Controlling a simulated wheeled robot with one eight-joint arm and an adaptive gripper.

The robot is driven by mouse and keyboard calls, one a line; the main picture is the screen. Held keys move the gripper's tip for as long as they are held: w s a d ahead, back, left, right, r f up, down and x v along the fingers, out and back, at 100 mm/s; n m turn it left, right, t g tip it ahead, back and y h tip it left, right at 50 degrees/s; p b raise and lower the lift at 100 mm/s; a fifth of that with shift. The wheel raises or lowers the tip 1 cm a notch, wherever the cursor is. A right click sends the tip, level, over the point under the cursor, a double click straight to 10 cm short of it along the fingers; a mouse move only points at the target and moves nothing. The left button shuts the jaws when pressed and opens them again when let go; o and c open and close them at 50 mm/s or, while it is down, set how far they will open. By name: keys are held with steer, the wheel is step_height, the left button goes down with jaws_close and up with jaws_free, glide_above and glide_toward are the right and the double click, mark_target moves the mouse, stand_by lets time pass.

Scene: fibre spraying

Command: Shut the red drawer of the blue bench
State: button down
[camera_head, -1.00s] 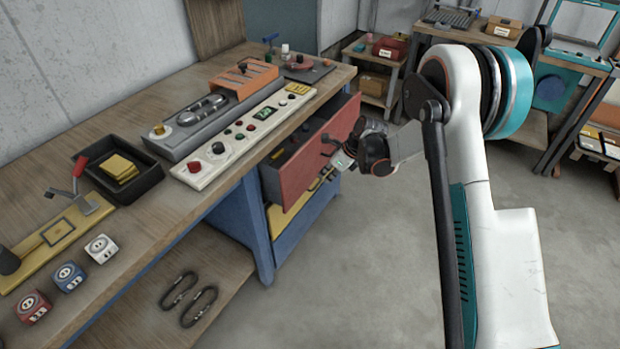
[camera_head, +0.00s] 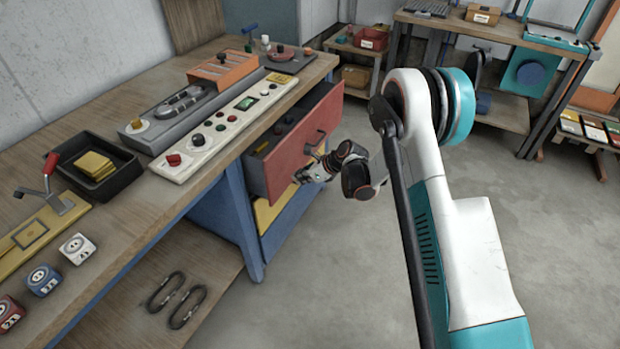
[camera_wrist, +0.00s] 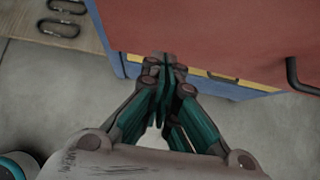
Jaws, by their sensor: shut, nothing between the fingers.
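The red drawer (camera_head: 312,137) of the blue bench (camera_head: 229,208) stands partly open, with dark items inside it. Its dark handle (camera_head: 314,142) sits on the front face. My gripper (camera_head: 302,177) is shut and empty, close to the lower part of the drawer front, below the handle. In the wrist view the fingertips of my gripper (camera_wrist: 163,62) lie over the lower edge of the red drawer front (camera_wrist: 215,40), and the handle (camera_wrist: 298,75) is off to the right. I cannot tell whether the fingertips touch the drawer.
A yellow drawer (camera_head: 268,212) lies below the red one. The bench top carries a control panel (camera_head: 222,125), a black tray (camera_head: 118,170) and an orange rack (camera_head: 224,71). Shelves (camera_head: 500,110) stand at the back. The grey floor (camera_head: 350,270) in front is clear.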

mark_target(283, 177)
steer(key=shift+w+a+r+b, duration=0.1)
steer(key=shift+w+a+b, duration=0.25)
steer(key=shift+a, duration=0.45)
steer(key=shift+w+a+r+b, duration=0.15)
steer(key=shift+w+a, duration=0.3)
steer(key=shift+a, duration=0.3)
steer(key=w+a, duration=0.4)
steer(key=a, duration=0.3)
steer(key=shift+w+a, duration=0.3)
steer(key=shift+a, duration=0.1)
